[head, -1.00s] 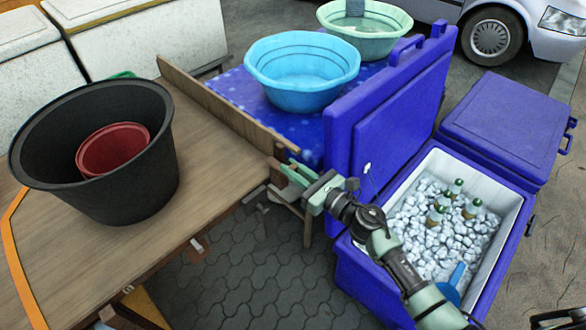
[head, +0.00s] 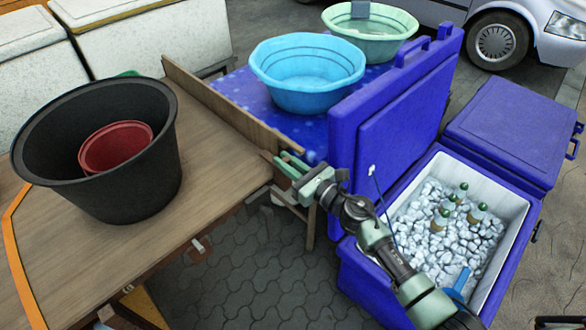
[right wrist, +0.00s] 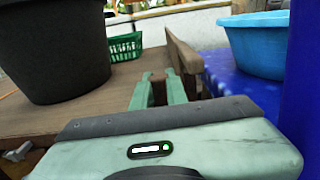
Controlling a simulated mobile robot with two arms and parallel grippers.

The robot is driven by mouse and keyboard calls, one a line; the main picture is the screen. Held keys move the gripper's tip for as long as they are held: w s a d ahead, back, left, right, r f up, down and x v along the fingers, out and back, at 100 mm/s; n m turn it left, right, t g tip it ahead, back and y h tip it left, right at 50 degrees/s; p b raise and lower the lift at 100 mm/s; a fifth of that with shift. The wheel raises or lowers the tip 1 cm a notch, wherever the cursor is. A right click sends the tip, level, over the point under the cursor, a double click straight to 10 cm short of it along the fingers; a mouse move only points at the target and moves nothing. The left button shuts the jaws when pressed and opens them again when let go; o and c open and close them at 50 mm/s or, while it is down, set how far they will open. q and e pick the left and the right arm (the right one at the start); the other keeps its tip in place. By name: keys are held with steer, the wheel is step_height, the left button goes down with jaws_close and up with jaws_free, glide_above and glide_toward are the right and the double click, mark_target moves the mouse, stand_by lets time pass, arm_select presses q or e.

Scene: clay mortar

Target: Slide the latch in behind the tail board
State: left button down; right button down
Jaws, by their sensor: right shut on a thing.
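The tail board (head: 225,103) is a long wooden plank standing on edge along the right side of the wooden table; it also shows in the right wrist view (right wrist: 184,50). My right gripper (head: 284,164) is at the near end of this board, on its table side. In the right wrist view its two green fingers (right wrist: 158,88) point along the table beside the board. They are shut on a small brown piece, seemingly the latch (right wrist: 158,94), which is mostly hidden between them. I cannot tell whether it touches the board. My left gripper is not in view.
A black tub (head: 95,150) with a red bucket (head: 115,146) inside stands on the table (head: 215,165). Beyond the board, a blue basin (head: 306,75) sits on a blue spotted surface. An open blue cooler (head: 365,275) with ice and bottles stands right, its raised lid (head: 400,110) close to my arm.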

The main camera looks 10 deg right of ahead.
steer(key=shift+r, duration=0.1)
steer(key=c, duration=1.7)
jaws_free()
steer(key=o, duration=0.3)
steer(key=shift+w+a, duration=0.1)
steer(key=v, duration=0.7)
steer(key=shift+s+d+b, duration=0.25)
steer(key=shift+s+b, duration=0.05)
steer(key=shift+b, duration=0.15)
